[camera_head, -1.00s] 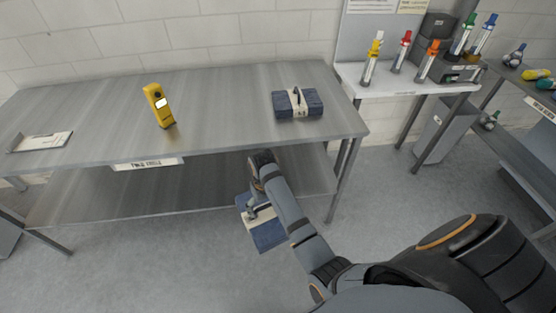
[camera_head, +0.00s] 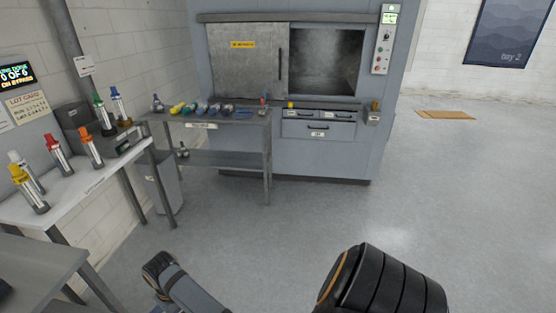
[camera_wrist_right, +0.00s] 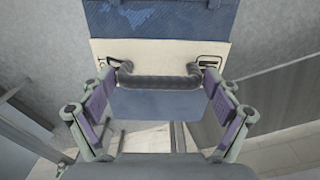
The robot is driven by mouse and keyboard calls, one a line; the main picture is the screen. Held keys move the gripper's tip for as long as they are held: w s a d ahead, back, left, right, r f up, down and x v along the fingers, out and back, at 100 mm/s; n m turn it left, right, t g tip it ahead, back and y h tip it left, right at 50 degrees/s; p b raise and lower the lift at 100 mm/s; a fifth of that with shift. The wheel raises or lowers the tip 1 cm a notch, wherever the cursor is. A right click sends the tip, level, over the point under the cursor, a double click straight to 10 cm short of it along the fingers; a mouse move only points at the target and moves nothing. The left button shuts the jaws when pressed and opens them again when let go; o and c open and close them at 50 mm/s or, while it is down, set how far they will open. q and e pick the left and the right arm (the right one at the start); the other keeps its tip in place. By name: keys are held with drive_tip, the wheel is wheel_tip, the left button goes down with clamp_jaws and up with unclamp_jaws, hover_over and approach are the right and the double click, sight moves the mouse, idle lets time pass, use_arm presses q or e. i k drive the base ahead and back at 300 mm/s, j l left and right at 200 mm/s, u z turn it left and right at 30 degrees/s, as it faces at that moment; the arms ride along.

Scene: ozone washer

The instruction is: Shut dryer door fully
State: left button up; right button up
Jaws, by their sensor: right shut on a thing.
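The dryer is a large grey-blue cabinet against the far wall in the head view. Its grey metal door (camera_head: 236,62) covers the left part of the opening, with a dark upright handle (camera_head: 281,66) near its right edge. The right part of the chamber opening (camera_head: 327,62) is uncovered and looks empty. In the wrist view my right gripper (camera_wrist_right: 160,82) is shut on the dark handle of a blue pack (camera_wrist_right: 160,22) with a cream band. The pack hangs well away from the dryer. My left gripper is not in view.
A grey metal bench (camera_head: 225,118) with several coloured cylinders stands before the dryer's left side. A white table (camera_head: 65,190) and a grey bin (camera_head: 163,185) are at left. A control panel (camera_head: 385,40) is right of the opening. The floor (camera_head: 300,225) ahead is clear.

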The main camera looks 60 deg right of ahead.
sight(248, 60)
drive_tip(key=i+l+z, duration=0.1)
drive_tip(key=l+z, duration=0.3)
drive_tip(key=i+l+z, duration=0.2)
drive_tip(key=l+z, duration=0.15)
drive_tip(key=i+l+z, duration=0.25)
drive_tip(key=l+z, duration=0.15)
drive_tip(key=i+l+z, duration=0.25)
drive_tip(key=z, duration=0.15)
drive_tip(key=i+l+z, duration=0.35)
drive_tip(key=i+l, duration=0.15)
drive_tip(key=i, duration=0.35)
drive_tip(key=i+l+z, duration=0.2)
drive_tip(key=i, duration=0.2)
drive_tip(key=i+z, duration=0.2)
drive_tip(key=i, duration=0.25)
drive_tip(key=i+l+u, duration=0.2)
drive_tip(key=i+u, duration=0.25)
drive_tip(key=i+l+u, duration=0.95)
drive_tip(key=i+l, duration=0.1)
drive_tip(key=l, duration=0.05)
